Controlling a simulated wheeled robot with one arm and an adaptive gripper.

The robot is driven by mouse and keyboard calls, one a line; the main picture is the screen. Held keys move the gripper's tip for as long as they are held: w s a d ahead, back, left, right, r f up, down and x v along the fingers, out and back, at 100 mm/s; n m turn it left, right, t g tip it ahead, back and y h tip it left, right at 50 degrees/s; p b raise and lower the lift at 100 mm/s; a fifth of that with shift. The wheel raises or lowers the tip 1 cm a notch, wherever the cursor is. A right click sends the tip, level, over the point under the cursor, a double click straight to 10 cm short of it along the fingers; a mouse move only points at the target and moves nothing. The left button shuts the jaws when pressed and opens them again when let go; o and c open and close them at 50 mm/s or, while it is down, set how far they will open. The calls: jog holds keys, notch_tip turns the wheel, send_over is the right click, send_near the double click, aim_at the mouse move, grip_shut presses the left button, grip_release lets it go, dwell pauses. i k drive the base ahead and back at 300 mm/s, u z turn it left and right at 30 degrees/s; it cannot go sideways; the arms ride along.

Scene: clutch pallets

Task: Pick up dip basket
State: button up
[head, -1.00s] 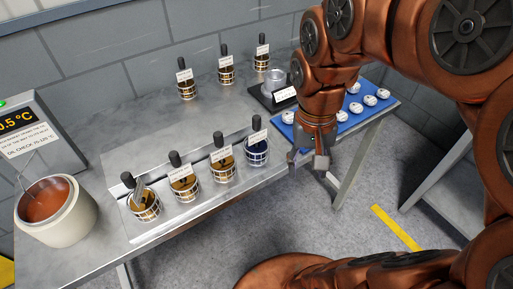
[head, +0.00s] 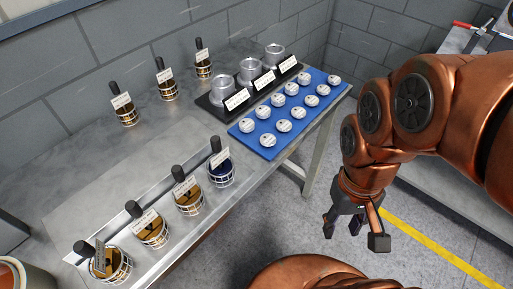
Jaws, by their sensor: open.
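Several dip baskets with dark upright handles and white tags stand on the metal table. Three more baskets stand in the back row (head: 125,114) (head: 168,91) (head: 204,70). Tag text is too small to read. My gripper (head: 356,232) is open and empty, pointing down over the floor right of the table, apart from every basket.
A blue mat (head: 259,142) carries several white round pieces. A white pot (head: 12,283) with reddish contents shows at the bottom left. Another bench (head: 437,160) stands right. The table middle is bare.

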aim_at(222, 173)
jog(key=z, duration=0.3)
jog(key=k, duration=1.05)
jog(key=u, duration=1.8)
jog(key=i, duration=0.5)
